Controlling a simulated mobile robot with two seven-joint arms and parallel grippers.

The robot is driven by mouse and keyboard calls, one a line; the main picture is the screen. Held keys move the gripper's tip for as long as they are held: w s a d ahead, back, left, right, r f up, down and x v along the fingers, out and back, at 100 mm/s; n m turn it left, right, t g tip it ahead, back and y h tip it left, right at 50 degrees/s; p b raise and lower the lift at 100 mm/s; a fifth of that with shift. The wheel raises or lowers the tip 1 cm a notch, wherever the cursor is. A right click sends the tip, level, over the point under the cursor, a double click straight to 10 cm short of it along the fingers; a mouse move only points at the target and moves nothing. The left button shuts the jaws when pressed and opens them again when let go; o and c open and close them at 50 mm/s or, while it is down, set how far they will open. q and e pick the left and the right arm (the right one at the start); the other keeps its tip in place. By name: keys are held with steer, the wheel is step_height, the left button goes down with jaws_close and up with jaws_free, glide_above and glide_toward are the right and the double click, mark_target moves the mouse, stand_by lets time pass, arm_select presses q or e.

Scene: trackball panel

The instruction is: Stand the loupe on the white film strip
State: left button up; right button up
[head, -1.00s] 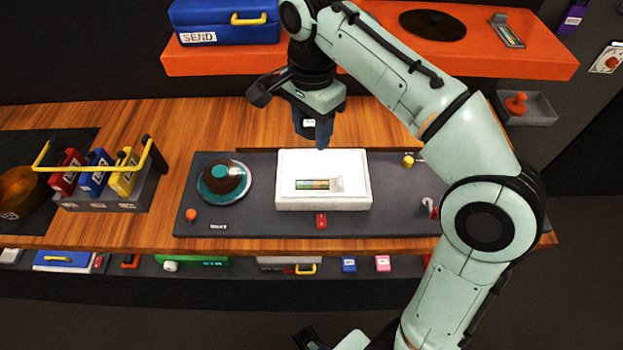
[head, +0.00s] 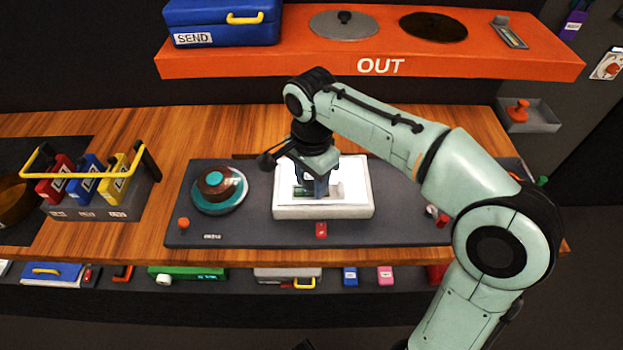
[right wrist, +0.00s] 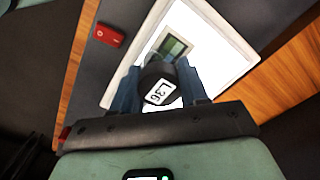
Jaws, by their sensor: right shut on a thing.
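My right gripper (head: 317,188) is low over the white light panel (head: 350,211), pointing down. In the right wrist view its fingers (right wrist: 158,88) are shut on the loupe, a dark piece with a white label (right wrist: 157,91). The loupe's lower end is hidden, so I cannot tell whether it touches the panel. The film strip shows in the right wrist view (right wrist: 177,46), greenish with a pale frame, just beyond the loupe. In the head view the gripper partly covers the strip (head: 303,190). My left gripper is not clearly seen.
A teal and brown trackball (head: 219,189) stands left of the panel. A red switch (head: 321,230) lies in front of it. A rack of coloured cartridges (head: 100,205) stands further left. The orange OUT shelf (head: 300,64) runs behind, above the wooden bench.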

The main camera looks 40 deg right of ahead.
steer(key=shift+f, duration=0.1)
steer(key=o, duration=1)
steer(key=shift+o, duration=0.2)
step_height(320, 180, up, 12)
steer(key=p, duration=0.3)
